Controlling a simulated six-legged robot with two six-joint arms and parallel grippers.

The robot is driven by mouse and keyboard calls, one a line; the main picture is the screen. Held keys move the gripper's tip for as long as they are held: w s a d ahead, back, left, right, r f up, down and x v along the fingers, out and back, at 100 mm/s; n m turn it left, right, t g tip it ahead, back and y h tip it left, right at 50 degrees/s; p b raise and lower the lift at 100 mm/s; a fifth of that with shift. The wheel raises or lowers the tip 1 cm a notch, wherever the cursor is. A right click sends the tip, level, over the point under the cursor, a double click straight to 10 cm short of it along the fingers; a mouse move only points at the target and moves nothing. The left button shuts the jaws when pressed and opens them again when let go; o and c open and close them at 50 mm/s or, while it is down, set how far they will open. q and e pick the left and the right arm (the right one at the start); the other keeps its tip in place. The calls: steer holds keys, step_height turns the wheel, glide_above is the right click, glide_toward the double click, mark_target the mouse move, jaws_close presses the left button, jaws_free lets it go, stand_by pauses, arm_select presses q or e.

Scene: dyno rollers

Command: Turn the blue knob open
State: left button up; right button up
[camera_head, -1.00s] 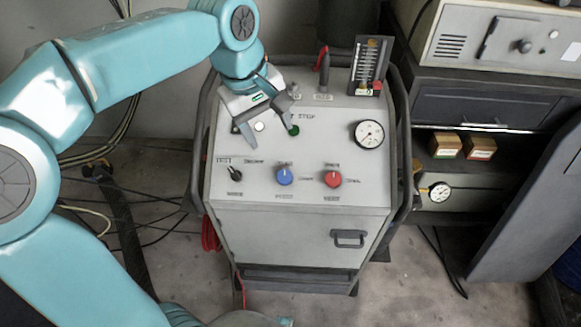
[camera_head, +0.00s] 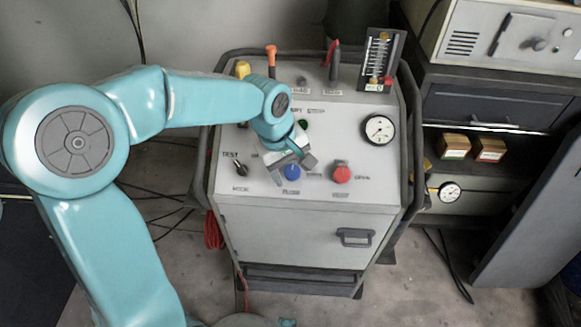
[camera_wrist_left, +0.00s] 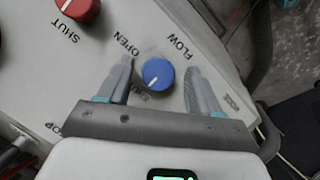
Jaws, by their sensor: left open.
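The blue knob (camera_head: 292,172) is on the front part of the sloped grey panel (camera_head: 240,200), left of the red knob. In the left wrist view the blue knob (camera_wrist_left: 158,73) shows a pale mark on its lower left, beside the words OPEN and FLOW and a partly hidden label. My left gripper (camera_head: 294,168) is over the blue knob. In the left wrist view its open fingers (camera_wrist_left: 159,72) are on either side of the knob, with visible gaps. My right gripper is not in view.
A red knob (camera_head: 341,173) sits close on the right of the blue one, and a black switch (camera_head: 240,170) on the left. A round gauge (camera_head: 378,129) is farther up the panel. Dark rails (camera_head: 404,150) run along the cart's sides.

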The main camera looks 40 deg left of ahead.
arm_select(q)
steer(key=shift+w, duration=0.15)
steer(key=shift+c, duration=0.3)
steer(key=c, duration=1)
